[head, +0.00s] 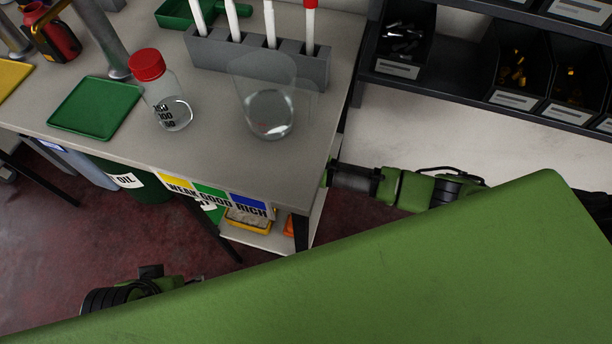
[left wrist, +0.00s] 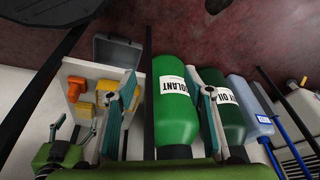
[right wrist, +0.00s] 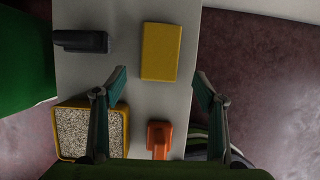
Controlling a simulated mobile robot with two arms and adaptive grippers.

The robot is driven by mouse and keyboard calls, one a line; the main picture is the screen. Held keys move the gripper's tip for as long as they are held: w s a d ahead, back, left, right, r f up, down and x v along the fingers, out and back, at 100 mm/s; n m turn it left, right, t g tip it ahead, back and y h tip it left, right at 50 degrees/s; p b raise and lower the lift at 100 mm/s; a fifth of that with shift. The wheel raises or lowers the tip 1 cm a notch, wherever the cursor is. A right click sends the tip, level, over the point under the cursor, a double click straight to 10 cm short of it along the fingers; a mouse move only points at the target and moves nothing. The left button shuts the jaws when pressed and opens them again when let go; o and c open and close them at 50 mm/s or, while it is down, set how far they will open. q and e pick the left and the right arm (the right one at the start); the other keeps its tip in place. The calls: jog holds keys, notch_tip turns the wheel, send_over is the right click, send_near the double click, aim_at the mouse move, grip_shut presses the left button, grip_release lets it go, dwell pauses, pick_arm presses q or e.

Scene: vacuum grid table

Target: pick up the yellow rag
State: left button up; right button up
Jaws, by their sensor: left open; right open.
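A flat yellow rectangle, which looks like the folded yellow rag (right wrist: 161,50), lies on a pale lower shelf in the right wrist view. My right gripper (right wrist: 160,76) is open and empty, its fingers either side of the rag's near end in the picture; I cannot tell its height above it. In the head view part of my right arm shows beside the table, and the rag is not clearly visible. My left gripper (left wrist: 160,73) is open and empty, facing green bottles and the shelf. A flat yellow piece (head: 12,76) also lies on the tabletop at the left.
On the shelf are a black object (right wrist: 80,41), an orange object (right wrist: 159,138) and a yellow bin of granules (right wrist: 66,130). A green coolant bottle (left wrist: 175,105) stands beside the shelf. The tabletop (head: 215,150) holds a red-capped bottle (head: 165,100) and a clear beaker (head: 268,105).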

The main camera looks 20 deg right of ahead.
jog(key=b+x, duration=0.1)
jog(key=x, duration=0.2)
jog(key=shift+f+b, duration=0.15)
jog(key=shift+b, duration=0.25)
jog(key=shift+w+d+f, duration=0.1)
jog(key=shift+w+f, duration=0.2)
jog(key=shift+f, duration=0.35)
pick_arm(q)
jog(key=w, duration=0.1)
jog(key=w+t, duration=0.1)
jog(key=w+d, duration=0.1)
jog(key=shift+f, duration=0.4)
pick_arm(e)
jog(key=c, duration=1.2)
